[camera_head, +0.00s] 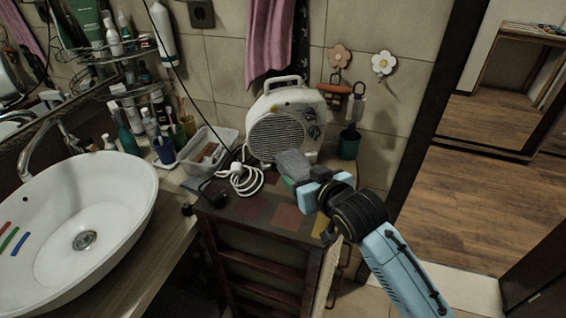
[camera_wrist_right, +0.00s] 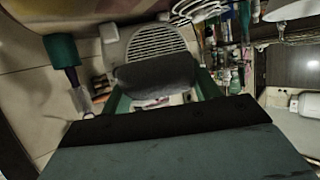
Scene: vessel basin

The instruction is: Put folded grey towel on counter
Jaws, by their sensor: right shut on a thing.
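A folded grey towel (camera_head: 293,163) is held at the tip of my right gripper (camera_head: 303,181), above the tiled top of a small cabinet and in front of a white fan heater. In the right wrist view the towel (camera_wrist_right: 155,73) looks like a dark grey roll between the two green fingers of the gripper (camera_wrist_right: 162,95). The wooden counter (camera_head: 172,212) runs around the white basin on the left; the towel is to the right of it. My left gripper is not in view.
The fan heater (camera_head: 284,129) stands at the back of the cabinet top (camera_head: 256,209). A coiled white cable (camera_head: 246,180), a dark plug and a clear bin (camera_head: 207,150) lie left of the towel. Bottles and cups crowd behind the basin (camera_head: 75,215). The counter's front right strip looks clear.

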